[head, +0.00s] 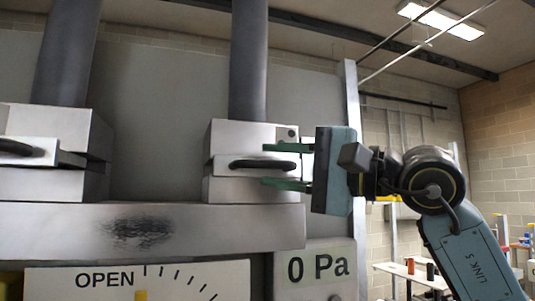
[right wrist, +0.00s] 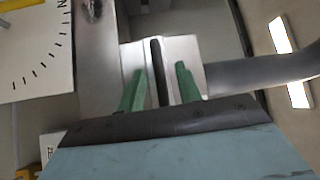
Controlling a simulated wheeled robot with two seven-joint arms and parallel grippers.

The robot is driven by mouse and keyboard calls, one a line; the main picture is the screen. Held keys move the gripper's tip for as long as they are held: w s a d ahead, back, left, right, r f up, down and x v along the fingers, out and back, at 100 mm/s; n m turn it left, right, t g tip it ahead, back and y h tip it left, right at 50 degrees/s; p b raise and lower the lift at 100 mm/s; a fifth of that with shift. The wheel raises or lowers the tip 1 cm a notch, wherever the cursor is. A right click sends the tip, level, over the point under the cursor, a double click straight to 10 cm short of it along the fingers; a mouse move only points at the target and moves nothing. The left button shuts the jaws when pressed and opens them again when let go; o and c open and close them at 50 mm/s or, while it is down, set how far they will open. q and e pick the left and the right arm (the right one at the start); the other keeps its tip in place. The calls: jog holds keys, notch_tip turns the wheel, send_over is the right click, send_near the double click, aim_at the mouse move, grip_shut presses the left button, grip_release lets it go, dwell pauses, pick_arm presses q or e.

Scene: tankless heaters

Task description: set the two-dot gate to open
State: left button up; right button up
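A gate (head: 222,187) with a grey pipe above it stands right of centre in the head view, with a black bar handle (head: 245,164) on its front slide plate. A small dark mark shows on its upper right corner; I cannot count dots there. My right gripper (head: 276,165) is at this gate, its green fingers apart, one above and one below the handle. In the right wrist view the handle (right wrist: 157,60) runs between the two fingers (right wrist: 160,85), with gaps visible on both sides. My left gripper is out of view.
A second gate (head: 45,183) with a black handle (head: 18,149) is at the left under another pipe. Below are a metal beam (head: 220,225), a dial marked OPEN (head: 100,281) and a 0 Pa display (head: 318,267). A table with cans (head: 400,270) stands at the far right.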

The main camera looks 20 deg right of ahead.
jog(key=shift+x, duration=1.15)
jog(key=shift+d, duration=0.1)
grip_shut()
